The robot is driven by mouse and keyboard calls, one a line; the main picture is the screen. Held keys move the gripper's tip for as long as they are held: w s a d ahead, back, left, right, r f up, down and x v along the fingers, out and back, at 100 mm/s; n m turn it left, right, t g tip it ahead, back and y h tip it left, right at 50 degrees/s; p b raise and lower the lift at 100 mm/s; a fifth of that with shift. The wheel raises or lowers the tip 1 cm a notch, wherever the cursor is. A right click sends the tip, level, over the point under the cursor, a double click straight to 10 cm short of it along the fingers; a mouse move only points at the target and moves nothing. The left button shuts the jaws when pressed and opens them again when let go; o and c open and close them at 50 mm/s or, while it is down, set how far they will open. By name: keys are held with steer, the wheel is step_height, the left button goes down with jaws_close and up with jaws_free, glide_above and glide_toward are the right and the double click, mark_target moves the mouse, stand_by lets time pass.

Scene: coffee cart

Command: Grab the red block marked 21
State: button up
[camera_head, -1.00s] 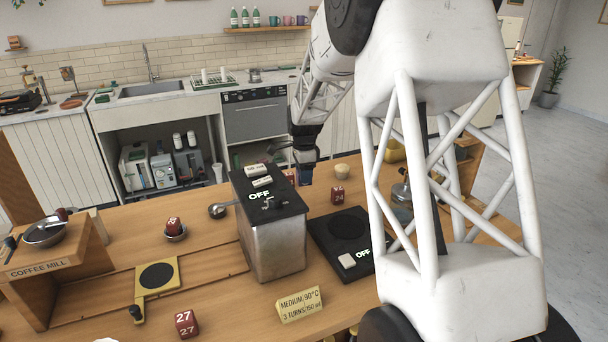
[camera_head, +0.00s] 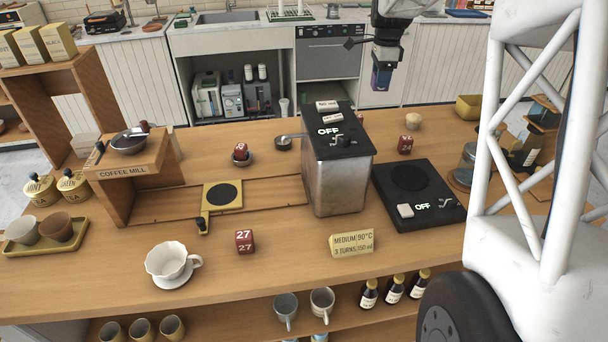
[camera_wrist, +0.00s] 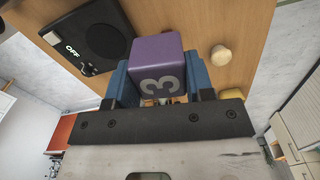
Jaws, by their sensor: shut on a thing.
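My gripper (camera_head: 385,68) is raised above the counter's far side. It is shut on a purple block (camera_wrist: 156,62) marked 3, held between its blue fingers in the wrist view. A red block (camera_head: 245,241) marked 27 stands at the counter's front. Another red block (camera_head: 240,152) sits in a small bowl left of the metal box. A third red block (camera_head: 405,144) stands behind the black plate on the right. The numbers on these last two are too small to read surely, so I cannot tell which is 21.
A metal box (camera_head: 338,184) with a black OFF top stands mid-counter, beside a black plate (camera_head: 400,215). A coffee mill stand (camera_head: 135,172) is at left, a white cup (camera_head: 170,262) in front.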

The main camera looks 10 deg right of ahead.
step_height(320, 180, up, 7)
steer(key=shift+f, duration=0.15)
steer(key=a, duration=1.5)
steer(key=n, duration=0.2)
glide_above(282, 171)
step_height(282, 171, down, 12)
steer(key=shift+r, duration=0.2)
steer(key=shift+s, duration=0.1)
step_height(282, 171, down, 14)
steer(key=shift+f, duration=0.1)
steer(key=shift+f, duration=1.9)
